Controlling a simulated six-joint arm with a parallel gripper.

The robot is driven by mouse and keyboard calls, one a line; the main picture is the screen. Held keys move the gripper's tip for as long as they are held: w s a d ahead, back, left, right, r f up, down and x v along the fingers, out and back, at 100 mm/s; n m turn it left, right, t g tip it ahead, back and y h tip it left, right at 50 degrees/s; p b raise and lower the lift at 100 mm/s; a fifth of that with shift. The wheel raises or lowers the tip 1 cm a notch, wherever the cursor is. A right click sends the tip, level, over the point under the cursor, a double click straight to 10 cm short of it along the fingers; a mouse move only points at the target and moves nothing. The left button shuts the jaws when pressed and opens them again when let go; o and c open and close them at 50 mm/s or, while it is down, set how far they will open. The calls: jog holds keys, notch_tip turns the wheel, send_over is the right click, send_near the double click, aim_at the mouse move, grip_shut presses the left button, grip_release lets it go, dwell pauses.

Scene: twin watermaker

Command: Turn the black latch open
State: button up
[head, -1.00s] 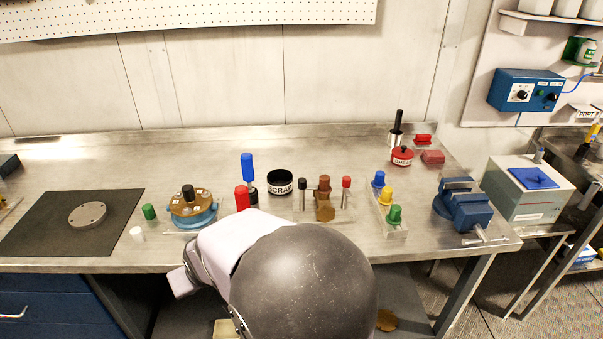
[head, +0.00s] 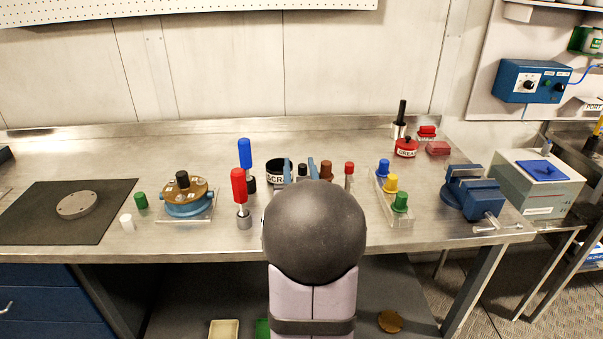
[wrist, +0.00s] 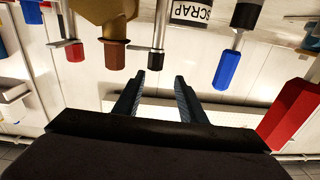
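The black latch (wrist: 155,60), a black cap on a silver stem, points toward my gripper in the wrist view. In the head view its black top (head: 302,168) shows between my fingertips. Beside it are a brown knob on a brass block (wrist: 115,55) and a red-capped stem (wrist: 74,50). My gripper (wrist: 158,84) is open, with its two blue fingers apart and nothing between the pads. The latch lies just beyond the fingertips, roughly in line with the gap. In the head view, my gripper (head: 299,163) is partly hidden by my arm, as is the latch's lower part.
A scrap tin (head: 277,171) and red (head: 239,186) and blue (head: 245,153) screwdrivers stand close at left. Blue, yellow and green knobs (head: 390,184) and a blue vise (head: 475,192) are at right. A pump-like unit (head: 186,197) and dark mat (head: 105,226) are at left.

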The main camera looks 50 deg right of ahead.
aim_at(302, 165)
jog(key=shift+s+d+f, duration=0.15)
jog(key=shift+s+f, duration=0.1)
jog(key=shift+f, duration=0.3)
jog(key=shift+s+d+f, duration=0.1)
jog(key=shift+s+f, duration=0.1)
jog(key=shift+f, duration=0.35)
jog(key=shift+w+d+r, duration=0.15)
jog(key=shift+w+d, duration=0.05)
jog(key=shift+p+x, duration=0.8)
jog(key=shift+x, duration=2.6)
grip_shut()
